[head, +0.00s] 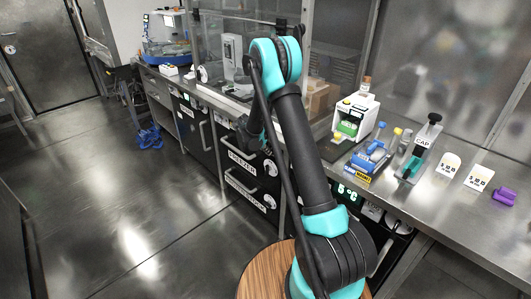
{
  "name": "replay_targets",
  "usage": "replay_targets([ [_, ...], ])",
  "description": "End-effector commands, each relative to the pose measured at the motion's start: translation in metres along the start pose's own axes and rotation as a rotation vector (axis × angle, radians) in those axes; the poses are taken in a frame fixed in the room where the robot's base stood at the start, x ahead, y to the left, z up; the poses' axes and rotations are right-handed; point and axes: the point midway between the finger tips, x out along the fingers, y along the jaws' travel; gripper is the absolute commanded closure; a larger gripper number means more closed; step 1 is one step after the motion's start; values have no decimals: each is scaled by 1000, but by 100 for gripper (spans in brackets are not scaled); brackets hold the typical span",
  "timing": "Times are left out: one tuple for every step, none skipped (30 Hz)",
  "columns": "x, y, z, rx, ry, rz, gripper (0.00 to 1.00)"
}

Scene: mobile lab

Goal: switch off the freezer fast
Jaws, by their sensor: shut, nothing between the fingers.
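The freezer (257,160) is a dark front under the bench with a tilted white label that reads FREEZER and a metal handle. A white round knob (270,168) sits at its right side, partly behind my arm. A second labelled front with its own handle and white knob (269,201) lies just below. My gripper (246,141) is a small dark shape at the end of my folded arm, in front of the upper part of the freezer. It looks shut and empty. Whether it touches the freezer front, I cannot tell.
The steel bench (437,203) bears a white device (354,115), a blue rack, a CAP-labelled press (418,148), two label cards and a purple item (504,195). A green display reading 6 °C (348,192) shows below.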

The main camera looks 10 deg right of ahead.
Motion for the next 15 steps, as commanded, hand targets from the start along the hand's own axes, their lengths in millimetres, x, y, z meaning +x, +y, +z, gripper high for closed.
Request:
replay_targets([
  [0,0,0,0,0,0,100],
  [0,0,0,0,0,0,100],
  [0,0,0,0,0,0,100],
  [0,0,0,0,0,0,100],
  [1,0,0,0,0,0,100],
  [3,0,1,1,0,-1,100],
  [5,0,2,1,0,-1,100],
  [8,0,2,2,0,-1,100],
  [11,0,0,1,0,0,100],
  [12,0,-2,1,0,0,100],
  [14,0,-2,1,0,0,100],
  [14,0,-3,1,0,0,100],
  [14,0,-3,1,0,0,100],
  [13,0,-3,1,0,0,100],
  [13,0,-3,1,0,0,100],
])
